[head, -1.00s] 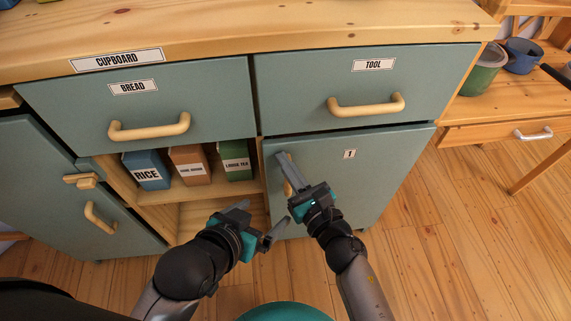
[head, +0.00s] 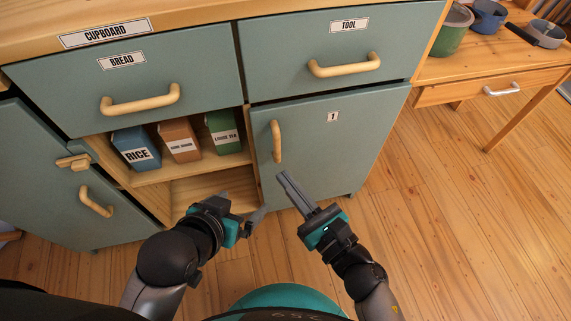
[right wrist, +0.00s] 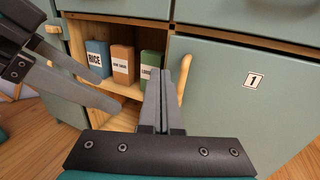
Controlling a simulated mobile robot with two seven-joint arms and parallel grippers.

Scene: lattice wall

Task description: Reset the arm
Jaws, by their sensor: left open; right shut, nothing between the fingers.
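My right gripper (head: 283,175) is shut and empty. It is in front of the blue-grey door marked 1 (head: 325,155), below and apart from its wooden handle (head: 277,142). The door looks closed. In the right wrist view the shut fingers (right wrist: 162,95) point at the cupboard, with the handle (right wrist: 184,78) just right of their tips. My left gripper (head: 243,207) is open and empty in front of the open shelf's lower part. Its fingers also show at the left of the right wrist view (right wrist: 75,82).
The open shelf (head: 165,172) holds a blue rice box (head: 135,148), an orange-brown box (head: 180,140) and a green box (head: 222,132). Above are the BREAD drawer (head: 190,75) and TOOL drawer (head: 375,40), both shut. A wooden side table (head: 470,65) with pots stands right. Floor between is clear.

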